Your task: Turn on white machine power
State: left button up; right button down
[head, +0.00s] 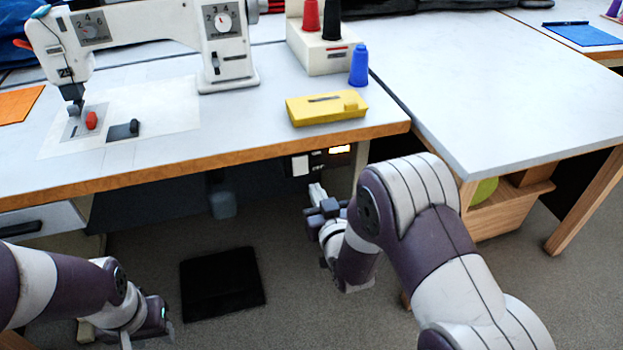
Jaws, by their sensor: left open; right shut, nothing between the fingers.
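The white sewing machine (140,25) stands on the table at the upper left, with dials on its body. Under the table's front edge hangs a dark control box (318,163) with a white switch (300,166) and a lit orange display (340,150). My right gripper (316,190) is shut and empty, just below the white switch. I cannot tell whether it touches the box. My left gripper (165,318) is open and empty, low at the left above the floor, far from the box.
A yellow case (326,108), a blue spool (359,66) and a thread stand (322,52) sit on the sewing table (240,125). A dark foot pedal (222,284) lies on the floor. A second white table (500,90) with shelves adjoins at the right.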

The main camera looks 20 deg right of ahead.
jog(key=s, duration=0.4)
jog(key=shift+r, duration=0.35)
